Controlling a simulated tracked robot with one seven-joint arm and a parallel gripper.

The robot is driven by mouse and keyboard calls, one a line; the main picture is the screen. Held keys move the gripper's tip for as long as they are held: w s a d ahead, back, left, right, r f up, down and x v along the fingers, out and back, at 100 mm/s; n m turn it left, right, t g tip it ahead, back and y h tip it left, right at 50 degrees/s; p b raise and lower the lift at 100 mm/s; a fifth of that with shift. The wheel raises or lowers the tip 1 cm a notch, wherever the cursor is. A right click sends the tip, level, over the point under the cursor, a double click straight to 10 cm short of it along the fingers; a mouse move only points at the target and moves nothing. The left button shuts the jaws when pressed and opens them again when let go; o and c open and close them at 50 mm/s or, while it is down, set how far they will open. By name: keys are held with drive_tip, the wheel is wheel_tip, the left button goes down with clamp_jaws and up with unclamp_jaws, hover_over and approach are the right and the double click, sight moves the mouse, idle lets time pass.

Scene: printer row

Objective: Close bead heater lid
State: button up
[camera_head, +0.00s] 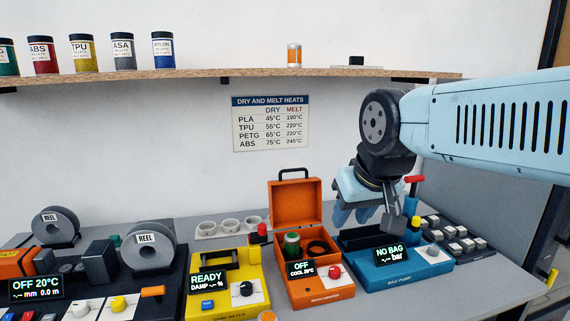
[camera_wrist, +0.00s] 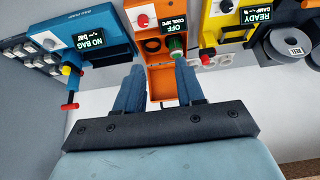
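The orange bead heater (camera_head: 318,291) stands on the bench. Its display reads OFF, COOL 20°C, and it has a red knob. Its orange lid (camera_head: 295,204) stands open, upright at the back edge, with a dark handle (camera_head: 293,172) on top. A green container (camera_head: 292,243) sits in the heater beside a dark round opening. My gripper (camera_head: 366,216) is to the right of the lid, above the blue bag pump, touching nothing that I can see. In the wrist view, my gripper (camera_wrist: 159,84) has its blue fingers apart, and the heater lid (camera_wrist: 160,82) shows beyond the gap between them.
The blue bag pump (camera_head: 405,276) stands right of the heater, with a red-topped lever (camera_head: 414,180). The yellow damp meter (camera_head: 224,290) stands close on the left. A wooden shelf (camera_head: 200,75) with jars runs along the wall above.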

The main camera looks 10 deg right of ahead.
drive_tip(key=w+r+m, duration=0.4)
drive_tip(key=w, duration=0.3)
drive_tip(key=w+r+m, duration=0.3)
drive_tip(key=w+m, duration=0.1)
drive_tip(key=w, duration=0.4)
drive_tip(key=m+g, duration=0.1)
drive_tip(key=m, duration=0.9)
hover_over(293, 180)
wheel_tip(293, 180, down, 12)
drive_tip(key=shift+r, duration=0.1)
drive_tip(key=shift+a, duration=0.1)
drive_tip(key=shift+c, duration=0.2)
clamp_jaws()
